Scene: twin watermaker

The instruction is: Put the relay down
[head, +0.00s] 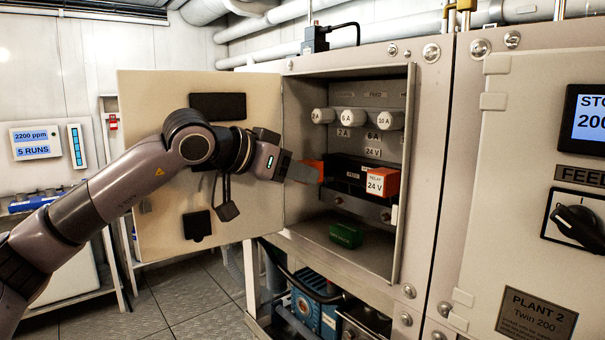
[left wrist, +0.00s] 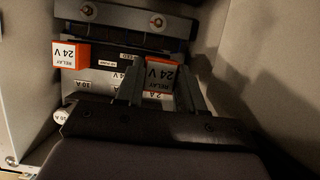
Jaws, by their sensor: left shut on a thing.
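My left gripper (head: 306,172) reaches into the open cabinet (head: 385,88) from the left. It is shut on an orange relay (head: 313,166), partly hidden behind its fingers. In the left wrist view this relay (left wrist: 160,70), marked 24 V, sits between the two fingers (left wrist: 157,88). It is at one end of the black relay block (head: 345,173); I cannot tell whether it is seated there. A second orange relay (head: 383,183), labelled RELAY 24 V, is at the block's right end and also shows in the left wrist view (left wrist: 70,53). My right gripper is out of view.
A green block (head: 346,235) lies on the cabinet floor. Several white fuse caps (head: 352,117) line the back wall above the relays. The cabinet door (head: 262,110) stands open behind my arm. The cabinet's right wall (head: 426,150) is close to the second relay.

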